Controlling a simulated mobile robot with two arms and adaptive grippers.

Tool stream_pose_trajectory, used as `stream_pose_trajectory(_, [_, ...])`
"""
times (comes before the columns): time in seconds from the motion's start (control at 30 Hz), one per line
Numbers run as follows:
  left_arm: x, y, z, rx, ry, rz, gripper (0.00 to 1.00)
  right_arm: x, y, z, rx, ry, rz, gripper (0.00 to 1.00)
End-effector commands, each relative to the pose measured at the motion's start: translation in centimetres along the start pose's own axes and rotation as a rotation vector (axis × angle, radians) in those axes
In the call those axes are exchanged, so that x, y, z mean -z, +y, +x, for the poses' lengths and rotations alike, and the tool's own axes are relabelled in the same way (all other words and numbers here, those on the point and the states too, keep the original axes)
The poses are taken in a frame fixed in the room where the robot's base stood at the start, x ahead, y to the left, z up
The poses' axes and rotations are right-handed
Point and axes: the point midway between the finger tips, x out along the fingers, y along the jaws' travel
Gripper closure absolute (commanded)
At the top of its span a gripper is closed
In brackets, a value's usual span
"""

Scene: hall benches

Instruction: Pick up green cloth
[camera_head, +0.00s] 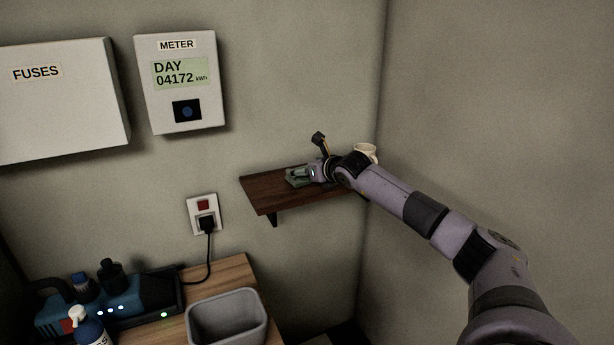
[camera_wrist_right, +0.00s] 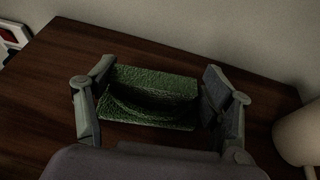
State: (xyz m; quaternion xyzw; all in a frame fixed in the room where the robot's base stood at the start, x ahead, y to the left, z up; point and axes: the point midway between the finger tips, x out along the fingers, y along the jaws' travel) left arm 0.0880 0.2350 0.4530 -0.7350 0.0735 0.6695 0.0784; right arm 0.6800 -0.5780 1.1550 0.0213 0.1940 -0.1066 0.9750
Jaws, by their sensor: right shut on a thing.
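The green cloth (camera_wrist_right: 150,82) lies between the two fingers of my right gripper in the right wrist view, with a dark fold across its middle. My right gripper (camera_head: 303,173) is at the wall shelf (camera_head: 262,192), shut on the cloth. In the head view the cloth (camera_head: 294,182) is a small greenish patch at the fingers, partly hidden by them. I cannot tell whether it still touches the shelf board. My left gripper is not in view.
A cream mug (camera_head: 367,151) stands at the shelf's right end, close to my right gripper; it also shows in the right wrist view (camera_wrist_right: 299,137). Below left, a wooden bench (camera_head: 232,272) holds a grey bin (camera_head: 228,335), a blue device and bottles. A plugged-in socket (camera_head: 204,212) is left of the shelf.

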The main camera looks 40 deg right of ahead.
Motion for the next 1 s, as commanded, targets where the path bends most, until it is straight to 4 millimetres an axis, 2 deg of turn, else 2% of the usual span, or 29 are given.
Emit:
stream_pose_trajectory(0.2, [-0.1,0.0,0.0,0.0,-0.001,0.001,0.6,0.0,0.0,0.0,0.0,0.0,0.0,0.47])
stream_pose_trajectory(0.47, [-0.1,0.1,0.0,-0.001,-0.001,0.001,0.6,-0.1,0.0,0.0,0.0,-0.001,0.0,0.47])
stream_pose_trajectory(0.63, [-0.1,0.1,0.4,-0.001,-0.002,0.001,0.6,-1.0,0.0,-0.4,0.001,-0.003,0.001,0.47])
stream_pose_trajectory(0.77, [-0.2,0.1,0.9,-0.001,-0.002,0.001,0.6,-2.7,0.0,-1.1,-0.001,-0.006,0.001,0.47])
stream_pose_trajectory(1.0, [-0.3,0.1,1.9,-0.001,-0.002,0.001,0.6,-8.0,0.0,-3.3,-0.001,-0.01,0.004,0.47])
